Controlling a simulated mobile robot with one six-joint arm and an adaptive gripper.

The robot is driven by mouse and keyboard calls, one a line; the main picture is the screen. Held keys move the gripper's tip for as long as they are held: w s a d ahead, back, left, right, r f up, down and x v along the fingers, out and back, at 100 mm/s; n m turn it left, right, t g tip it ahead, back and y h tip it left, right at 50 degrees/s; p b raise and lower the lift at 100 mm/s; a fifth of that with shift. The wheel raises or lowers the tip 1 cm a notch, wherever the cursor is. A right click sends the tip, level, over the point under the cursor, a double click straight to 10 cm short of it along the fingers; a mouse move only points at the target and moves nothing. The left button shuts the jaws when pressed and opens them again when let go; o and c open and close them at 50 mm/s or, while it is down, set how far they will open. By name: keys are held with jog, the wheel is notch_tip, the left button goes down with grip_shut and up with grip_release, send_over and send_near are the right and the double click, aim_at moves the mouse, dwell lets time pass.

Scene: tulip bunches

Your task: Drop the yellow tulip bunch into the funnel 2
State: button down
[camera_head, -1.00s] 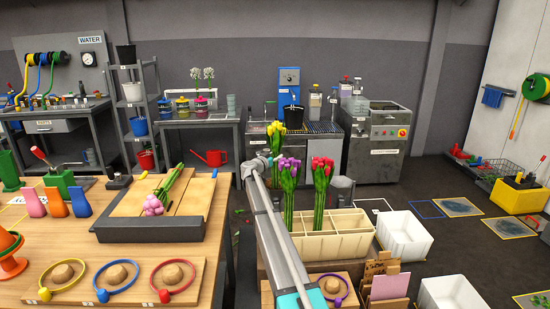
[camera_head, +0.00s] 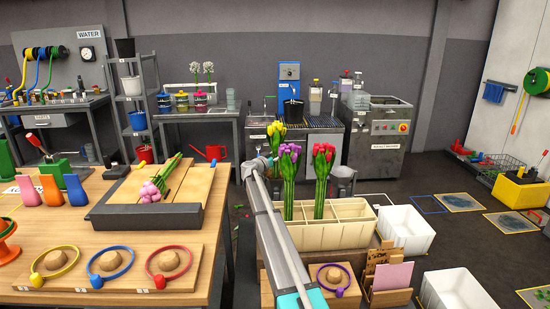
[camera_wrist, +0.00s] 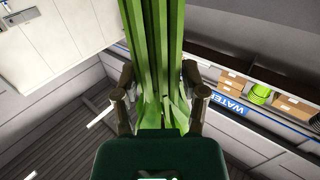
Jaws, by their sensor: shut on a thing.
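The yellow tulip bunch (camera_head: 275,131) is up in the air, heads upward, in the middle of the head view. Its lower part is hidden behind purple tulips and my arm. My gripper (camera_head: 263,163) is beside it at the arm's end, seen small and partly hidden. In the wrist view my gripper (camera_wrist: 161,100) has its two fingers on either side of green stems (camera_wrist: 155,50), shut on them. The flower heads are outside the wrist view. I cannot make out which thing is funnel 2.
Purple tulips (camera_head: 289,180) and red tulips (camera_head: 322,180) stand in a cream divided crate (camera_head: 345,235) just right of my arm. White bins (camera_head: 405,230) stand farther right. A wooden table (camera_head: 120,225) with numbered rings fills the left.

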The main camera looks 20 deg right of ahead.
aim_at(273, 170)
jog(key=shift+f+b, duration=3)
jog(key=shift+f, duration=0.2)
jog(key=shift+c, duration=0.4)
grip_release()
jog(key=shift+o, duration=0.4)
jog(key=shift+s+a, duration=0.1)
jog(key=v, duration=1)
jog(key=shift+s+a, duration=0.2)
jog(key=shift+a, duration=0.15)
jog(key=shift+r, duration=0.15)
dwell(0.8)
